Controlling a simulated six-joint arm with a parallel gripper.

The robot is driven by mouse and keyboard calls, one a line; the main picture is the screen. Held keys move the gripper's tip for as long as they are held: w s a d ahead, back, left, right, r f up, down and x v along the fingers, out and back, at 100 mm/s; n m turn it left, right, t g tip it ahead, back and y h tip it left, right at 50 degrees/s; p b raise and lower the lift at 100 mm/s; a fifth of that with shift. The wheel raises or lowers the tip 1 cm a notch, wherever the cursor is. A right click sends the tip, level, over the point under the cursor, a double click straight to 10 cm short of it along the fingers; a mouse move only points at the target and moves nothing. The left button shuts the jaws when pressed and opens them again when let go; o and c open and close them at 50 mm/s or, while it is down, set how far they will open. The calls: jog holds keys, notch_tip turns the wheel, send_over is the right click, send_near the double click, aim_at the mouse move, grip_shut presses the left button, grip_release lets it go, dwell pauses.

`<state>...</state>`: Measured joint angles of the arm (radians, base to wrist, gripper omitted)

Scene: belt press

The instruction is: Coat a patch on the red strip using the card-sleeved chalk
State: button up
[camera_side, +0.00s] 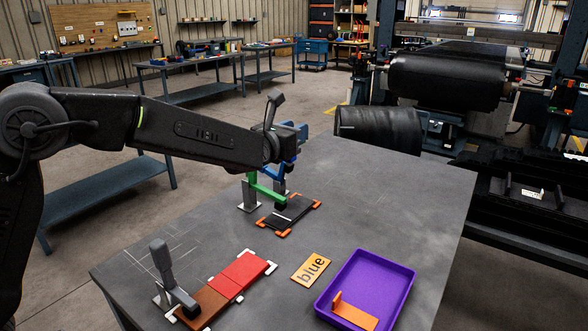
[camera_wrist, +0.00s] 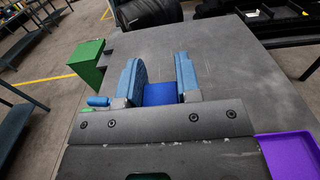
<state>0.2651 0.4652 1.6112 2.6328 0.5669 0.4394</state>
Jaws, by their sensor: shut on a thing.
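The red strip (camera_side: 240,275) lies on the table at the front left, joined to a brown strip (camera_side: 203,302). My gripper (camera_side: 291,158) is over the table's far left part, well behind the red strip. In the wrist view my gripper (camera_wrist: 160,82) has its light blue fingers on either side of a darker blue part (camera_wrist: 158,93). I cannot tell whether this part is the sleeved chalk or the lever of a clamp. A green clamp (camera_side: 265,190) stands just in front of my gripper and shows in the wrist view (camera_wrist: 88,58). No card-sleeved chalk is clearly visible.
A grey clamp (camera_side: 163,265) stands by the brown strip. A black plate with orange corners (camera_side: 290,213) lies under the green clamp. An orange card reading "blue" (camera_side: 311,268) lies beside the purple tray (camera_side: 408,277), which holds an orange piece (camera_side: 352,315). The table's right side is clear.

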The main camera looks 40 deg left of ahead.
notch_tip(320, 180, up, 15)
jog(key=s+a+m+g+h, duration=0.4)
jog(key=s+m+g+h, duration=1.2)
jog(key=m+g+h, duration=0.2)
jog(key=shift+a+f, duration=0.1)
jog(key=shift+f, duration=17.6)
jog(key=d, duration=0.2)
jog(key=d+r, duration=0.1)
jog(key=d, duration=0.1)
jog(key=shift+d, duration=1.55)
jog(key=shift+a, duration=3.5)
notch_tip(320, 180, up, 7)
jog(key=shift+f, duration=0.2)
